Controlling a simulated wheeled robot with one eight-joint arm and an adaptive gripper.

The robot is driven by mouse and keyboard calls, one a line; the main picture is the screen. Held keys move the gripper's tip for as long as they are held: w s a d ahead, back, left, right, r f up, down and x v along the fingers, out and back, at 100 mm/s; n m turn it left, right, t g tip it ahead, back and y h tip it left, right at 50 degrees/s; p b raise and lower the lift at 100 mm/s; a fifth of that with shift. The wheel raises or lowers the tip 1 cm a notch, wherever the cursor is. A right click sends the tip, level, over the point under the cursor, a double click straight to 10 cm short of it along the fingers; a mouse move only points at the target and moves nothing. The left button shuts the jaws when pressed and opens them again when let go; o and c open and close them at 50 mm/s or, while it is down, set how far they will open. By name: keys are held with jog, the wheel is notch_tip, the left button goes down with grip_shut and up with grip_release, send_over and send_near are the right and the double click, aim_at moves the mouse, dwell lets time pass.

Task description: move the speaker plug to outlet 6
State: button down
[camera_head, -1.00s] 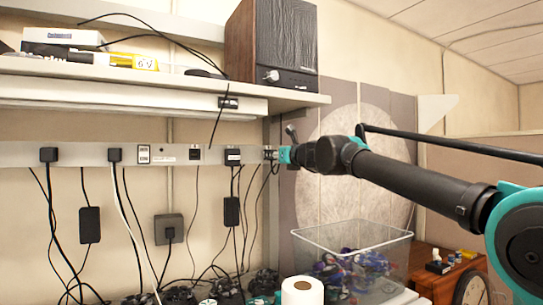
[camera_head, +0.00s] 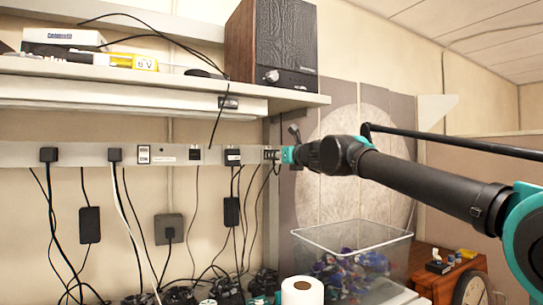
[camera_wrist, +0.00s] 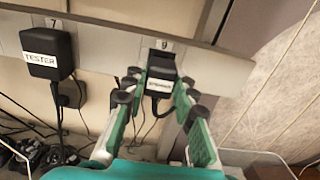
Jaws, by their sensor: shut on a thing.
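The speaker plug (camera_wrist: 160,76) is a black block with a small white label. It sits between the fingers of my gripper (camera_wrist: 158,90) at the power strip (camera_wrist: 205,66), under a number label that looks like 9. My gripper is shut on it; whether its prongs are still in the strip cannot be told. In the head view my gripper (camera_head: 281,155) is at the strip's right end. The black tester plug (camera_wrist: 48,52) is to the left, under label 7. Which socket is outlet 6 cannot be read in the head view.
More black plugs (camera_head: 115,155) sit along the strip, with cords hanging below. A shelf (camera_head: 180,92) with a speaker (camera_head: 272,45) is above. A clear bin (camera_head: 352,245) and a white roll (camera_head: 302,291) stand below my arm.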

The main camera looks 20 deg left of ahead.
dwell(0.3)
jog(key=shift+v, duration=1.7)
